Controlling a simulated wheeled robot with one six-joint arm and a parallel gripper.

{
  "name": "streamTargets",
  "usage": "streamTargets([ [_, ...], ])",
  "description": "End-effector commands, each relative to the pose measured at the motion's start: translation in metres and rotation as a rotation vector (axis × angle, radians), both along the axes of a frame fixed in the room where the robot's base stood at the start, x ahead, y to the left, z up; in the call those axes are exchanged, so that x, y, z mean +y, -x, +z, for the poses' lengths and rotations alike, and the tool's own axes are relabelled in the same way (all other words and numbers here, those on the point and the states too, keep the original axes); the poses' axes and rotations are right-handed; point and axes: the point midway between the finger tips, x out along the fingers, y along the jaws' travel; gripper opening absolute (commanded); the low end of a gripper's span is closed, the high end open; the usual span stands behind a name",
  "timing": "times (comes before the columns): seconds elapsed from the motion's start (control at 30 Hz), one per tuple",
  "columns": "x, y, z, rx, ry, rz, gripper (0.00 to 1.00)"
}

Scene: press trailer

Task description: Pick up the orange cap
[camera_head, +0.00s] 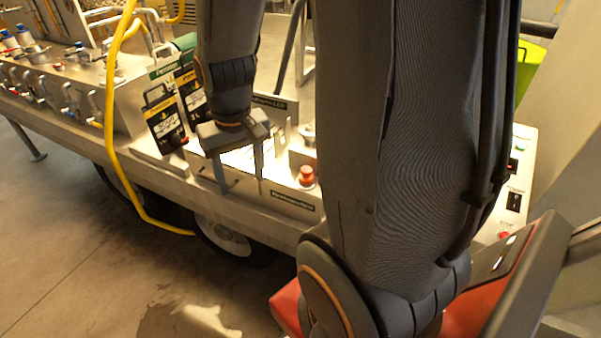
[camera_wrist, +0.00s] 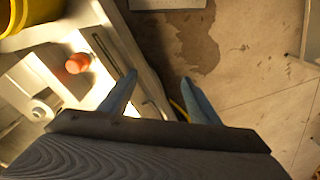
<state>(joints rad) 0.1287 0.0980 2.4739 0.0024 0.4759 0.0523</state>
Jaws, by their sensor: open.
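The orange cap (camera_head: 306,176) sits on the trailer's metal deck, to the right of my gripper in the head view. It also shows in the wrist view (camera_wrist: 78,63), at the upper left, outside the jaws. My gripper (camera_head: 241,188) is open and empty, with its fingers pointing down near the deck's front edge. In the wrist view its two fingertips (camera_wrist: 158,78) are apart, with the deck edge and the floor behind them. The gripper and the cap are not touching.
A yellow hose (camera_head: 110,130) hangs over the trailer's front edge at the left. Black label plates (camera_head: 163,122) stand on the deck left of my gripper. A white panel with buttons (camera_head: 513,190) is at the right. The floor in front (camera_head: 90,270) is clear.

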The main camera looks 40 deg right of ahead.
Motion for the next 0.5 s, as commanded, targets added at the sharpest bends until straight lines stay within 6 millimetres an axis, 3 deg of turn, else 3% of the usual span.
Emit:
streamTargets([
  [0.1, -0.061, -0.012, -0.007, 0.029, -0.009, -0.192, 0.56],
  [0.3, -0.148, -0.012, -0.017, 0.066, -0.026, -0.457, 0.56],
  [0.4, -0.176, -0.008, -0.021, 0.077, -0.033, -0.540, 0.56],
  [0.5, -0.192, -0.005, -0.023, 0.084, -0.037, -0.589, 0.56],
])
